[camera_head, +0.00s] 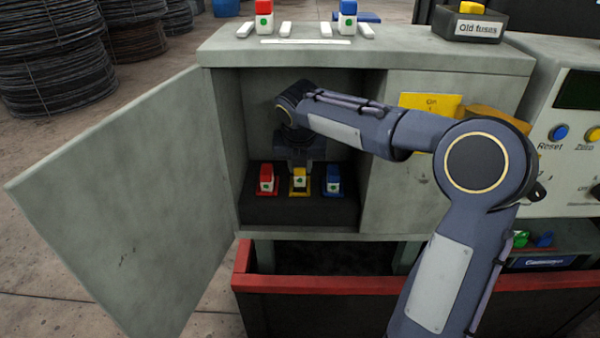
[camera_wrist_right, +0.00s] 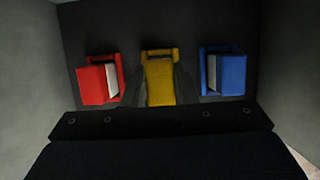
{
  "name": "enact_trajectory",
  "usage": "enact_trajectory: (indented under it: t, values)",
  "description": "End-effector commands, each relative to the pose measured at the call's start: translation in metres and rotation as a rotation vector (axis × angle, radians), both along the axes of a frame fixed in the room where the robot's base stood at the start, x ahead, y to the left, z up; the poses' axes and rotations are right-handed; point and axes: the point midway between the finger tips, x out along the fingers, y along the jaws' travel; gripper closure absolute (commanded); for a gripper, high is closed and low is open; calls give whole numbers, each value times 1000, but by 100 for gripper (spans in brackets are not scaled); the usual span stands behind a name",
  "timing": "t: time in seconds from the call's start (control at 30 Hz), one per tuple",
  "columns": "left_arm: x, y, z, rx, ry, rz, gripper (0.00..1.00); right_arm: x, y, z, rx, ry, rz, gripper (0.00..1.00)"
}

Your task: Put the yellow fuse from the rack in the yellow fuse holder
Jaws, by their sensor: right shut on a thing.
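My right gripper (camera_head: 299,170) points down inside the open cabinet and is shut on the yellow fuse (camera_head: 299,181). In the right wrist view the yellow fuse (camera_wrist_right: 158,82) sits between my fingers. The yellow fuse holder (camera_head: 300,194) is directly under it, between the red and blue ones. Its back edge shows in the wrist view (camera_wrist_right: 160,53). The fuse is upright and in line with the holder, about level with its neighbours; I cannot tell whether it is fully seated. The rack (camera_head: 305,41) on the cabinet top holds a red and a blue fuse, with its middle place empty.
A red fuse (camera_head: 266,179) and a blue fuse (camera_head: 333,178) stand in holders close on either side. The cabinet door (camera_head: 125,200) is swung open to the left. An "Old fuses" box (camera_head: 470,24) with a yellow fuse stands on top at the right.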

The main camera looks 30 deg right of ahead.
Motion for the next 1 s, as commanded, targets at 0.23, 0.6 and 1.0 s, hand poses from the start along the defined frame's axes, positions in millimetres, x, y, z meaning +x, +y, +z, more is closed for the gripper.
enact_trajectory:
  t: [0.23, 0.6, 1.0]
  values:
    - [0, 0, -9, 0, 0, 0, 64, 0, 0, -17, 1, -1, -1, 99]
    - [0, 0, -9, 0, 0, 0, 64, 0, 0, -20, 1, 1, 0, 60]
    - [0, 0, -9, 0, 0, 0, 64, 0, 0, -17, 1, -1, -1, 53]
